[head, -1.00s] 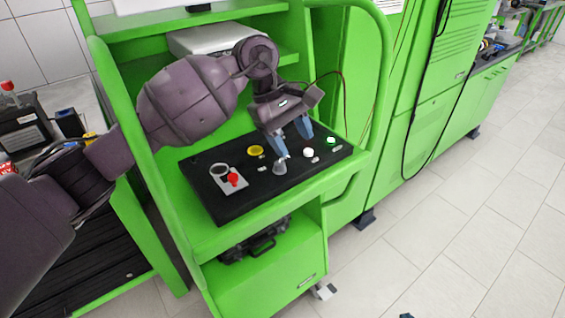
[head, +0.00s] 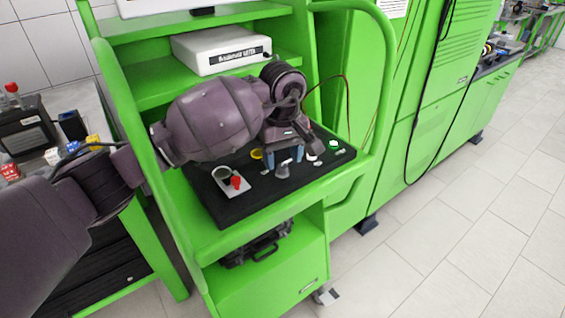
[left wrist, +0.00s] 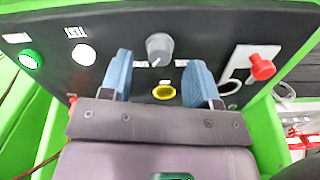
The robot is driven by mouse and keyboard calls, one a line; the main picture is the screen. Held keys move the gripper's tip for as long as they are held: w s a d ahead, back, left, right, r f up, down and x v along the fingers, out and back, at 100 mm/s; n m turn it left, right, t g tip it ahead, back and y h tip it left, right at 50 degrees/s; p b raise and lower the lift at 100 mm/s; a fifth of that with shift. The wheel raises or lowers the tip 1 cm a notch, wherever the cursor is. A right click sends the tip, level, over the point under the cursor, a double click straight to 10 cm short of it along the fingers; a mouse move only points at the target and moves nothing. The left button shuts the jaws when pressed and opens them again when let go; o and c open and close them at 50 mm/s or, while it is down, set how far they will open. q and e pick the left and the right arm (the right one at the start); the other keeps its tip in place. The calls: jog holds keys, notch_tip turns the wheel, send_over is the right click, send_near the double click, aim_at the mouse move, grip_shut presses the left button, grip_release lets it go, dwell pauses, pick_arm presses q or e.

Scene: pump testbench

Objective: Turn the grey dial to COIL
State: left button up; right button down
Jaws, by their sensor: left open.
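The grey dial (head: 283,170) stands on the black panel (head: 245,204), towards its front edge. In the left wrist view the dial (left wrist: 159,46) shows just beyond and between the two blue fingertips, with a light mark on its lower edge. Small labels flank it, too blurred to read. My left gripper (head: 283,158) is open and low over the panel, behind the dial in the head view; its fingers (left wrist: 160,72) straddle the dial's line without visibly gripping it. My right gripper is not in view.
A yellow ring button (left wrist: 164,92) lies between the fingers in the left wrist view. A red knob (head: 236,181) stands left of the dial. A white button (left wrist: 84,54) and a green-lit button (head: 334,144) lie right in the head view. The green frame surrounds the panel.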

pick_arm(q)
jog(key=shift+f, duration=1.15)
jog(key=shift+c, duration=0.3)
jog(key=c, duration=0.9)
jog(key=shift+o, duration=0.2)
